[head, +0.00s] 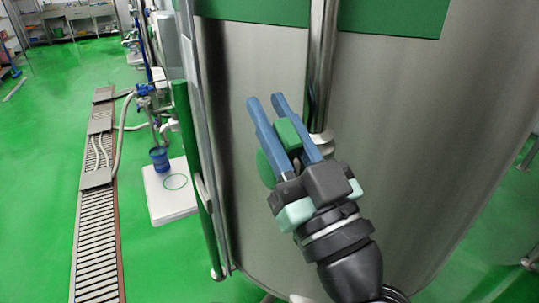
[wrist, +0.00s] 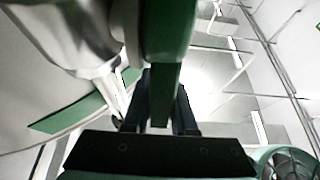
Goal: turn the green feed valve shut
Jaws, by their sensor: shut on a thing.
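The green feed valve's handle (head: 288,133) is in front of the steel tank, beside a vertical steel pipe (head: 320,70). My gripper (head: 266,102) has its two blue fingers on either side of the handle and is shut on it. The fingers reach past the handle towards the upper left. A rounded green part (head: 265,168) shows to the left of the fingers, partly hidden by them. In the wrist view the green handle (wrist: 165,92) runs down between the two dark fingers. The valve's body is mostly hidden, so I cannot tell how far it is turned.
The steel tank (head: 430,110) fills the right side, with a green panel (head: 350,14) at its top. At left, a blue cup (head: 159,158) stands on a white board (head: 163,206) with a green ring mark. A floor drain grate (head: 96,235) and open green floor lie further left.

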